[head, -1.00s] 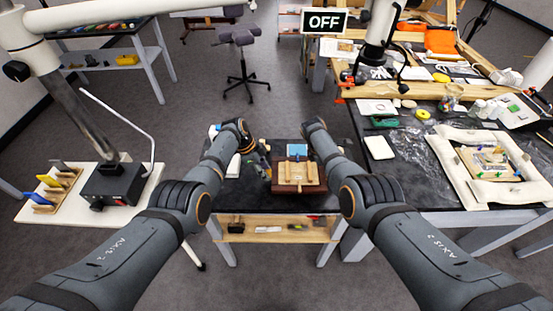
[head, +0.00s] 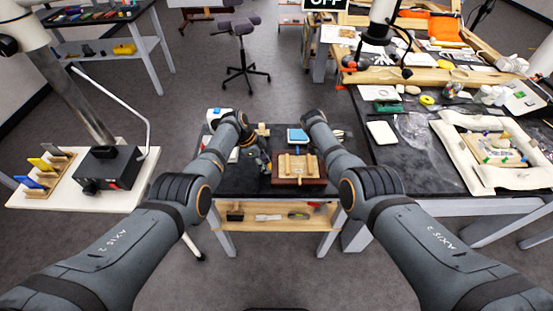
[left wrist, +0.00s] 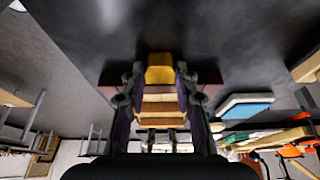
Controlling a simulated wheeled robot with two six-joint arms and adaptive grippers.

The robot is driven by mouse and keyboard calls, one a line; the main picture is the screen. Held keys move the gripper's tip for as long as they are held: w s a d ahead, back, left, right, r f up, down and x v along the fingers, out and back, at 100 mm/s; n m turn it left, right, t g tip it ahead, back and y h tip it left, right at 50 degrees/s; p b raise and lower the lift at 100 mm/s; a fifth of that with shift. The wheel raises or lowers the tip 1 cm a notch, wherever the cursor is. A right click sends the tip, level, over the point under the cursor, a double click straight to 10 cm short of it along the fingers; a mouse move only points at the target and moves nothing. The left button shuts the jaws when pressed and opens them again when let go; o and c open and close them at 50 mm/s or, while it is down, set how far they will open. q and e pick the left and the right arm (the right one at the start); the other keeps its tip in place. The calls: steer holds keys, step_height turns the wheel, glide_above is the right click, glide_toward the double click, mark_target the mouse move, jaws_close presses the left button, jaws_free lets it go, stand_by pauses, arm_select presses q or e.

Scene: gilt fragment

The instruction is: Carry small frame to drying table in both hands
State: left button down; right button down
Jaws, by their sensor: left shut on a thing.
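The small frame (head: 313,180) is a red-brown piece with pale wood bars on top, at the middle of the head view. It is over the small black-topped table (head: 240,186); I cannot tell whether it touches it. My left gripper (head: 262,166) is at its left edge. In the left wrist view, the left fingers (left wrist: 156,100) are shut around a yellow-tan wooden part (left wrist: 160,76) with red-brown edges showing on both sides. My right gripper is hidden behind the right forearm. I cannot tell which table is the drying table.
A blue-topped block (head: 298,135) lies behind the frame. A large black table (head: 400,185) with a padded tray (head: 462,160) and tools is close on the right. A white stand (head: 60,195) with a black box is on the left. A stool (head: 243,58) stands on open floor ahead.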

arm_select(q)
steer(key=c, duration=1.3)
jaws_free()
steer(key=shift+p, duration=0.35)
arm_select(e)
steer(key=c, duration=1.3)
jaws_free()
arm_select(q)
steer(key=o, duration=0.3)
arm_select(e)
steer(key=o, duration=0.3)
arm_select(q)
steer(key=v, duration=1.2)
arm_select(e)
steer(key=v, duration=1.2)
arm_select(q)
steer(key=shift+f, duration=0.1)
arm_select(e)
steer(key=shift+f, duration=0.1)
